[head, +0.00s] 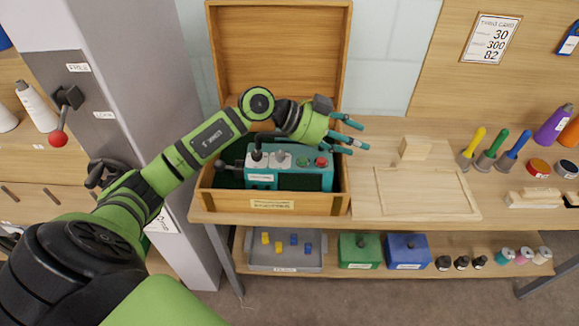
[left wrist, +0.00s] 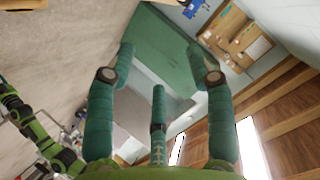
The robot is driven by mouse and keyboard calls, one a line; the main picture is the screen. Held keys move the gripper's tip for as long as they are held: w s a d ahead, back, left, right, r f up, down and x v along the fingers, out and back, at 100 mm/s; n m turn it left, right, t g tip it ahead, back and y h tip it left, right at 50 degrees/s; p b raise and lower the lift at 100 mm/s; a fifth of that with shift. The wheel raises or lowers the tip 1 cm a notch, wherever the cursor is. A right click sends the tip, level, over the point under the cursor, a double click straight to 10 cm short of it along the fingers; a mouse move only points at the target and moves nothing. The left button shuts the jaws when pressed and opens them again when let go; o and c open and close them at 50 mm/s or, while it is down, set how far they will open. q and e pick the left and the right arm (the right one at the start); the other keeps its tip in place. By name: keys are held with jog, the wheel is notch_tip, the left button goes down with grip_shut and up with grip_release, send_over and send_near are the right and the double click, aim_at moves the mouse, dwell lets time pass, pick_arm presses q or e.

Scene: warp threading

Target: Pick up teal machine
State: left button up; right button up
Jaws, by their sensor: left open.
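The teal machine (head: 314,180) sits inside an open wooden box (head: 206,198) on the bench. My right gripper is not seen.
The box lid (head: 280,50) stands raised behind. A wooden board (head: 425,195) with a small wood block (head: 415,148) lies right of the box. Coloured-handled tools (head: 490,150) stand farther right. A shelf below holds a grey tray (head: 285,262), a green box (head: 360,251) and a blue box (head: 408,251).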

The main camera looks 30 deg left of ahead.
pick_arm(q)
jog(key=a+n+y, duration=0.1)
jog(key=a, duration=0.2)
jog(key=a+f+g+y, duration=0.1)
jog(key=a+y, duration=0.1)
jog(key=a, duration=0.2)
jog(key=a+f+n+g+y, duration=0.1)
jog(key=a+y, duration=0.1)
jog(key=a, duration=0.1)
jog(key=shift+w+a+f+n, duration=0.1)
jog(key=shift+a+f+n, duration=0.2)
jog(key=shift+a, duration=0.1)
jog(key=s+a+n+g+y, duration=0.1)
jog(key=a+n+y, duration=0.15)
jog(key=a, duration=0.45)
jog(key=p, duration=0.3)
send_over(285, 146)
jog(key=d, duration=0.2)
jog(key=f, duration=0.5)
jog(key=shift+s+f, duration=0.3)
jog(key=shift+f, duration=0.05)
jog(key=shift+w+f, duration=0.15)
jog(key=shift+f, duration=0.2)
grip_shut()
jog(key=shift+w+r, duration=0.1)
jog(key=shift+r, duration=0.1)
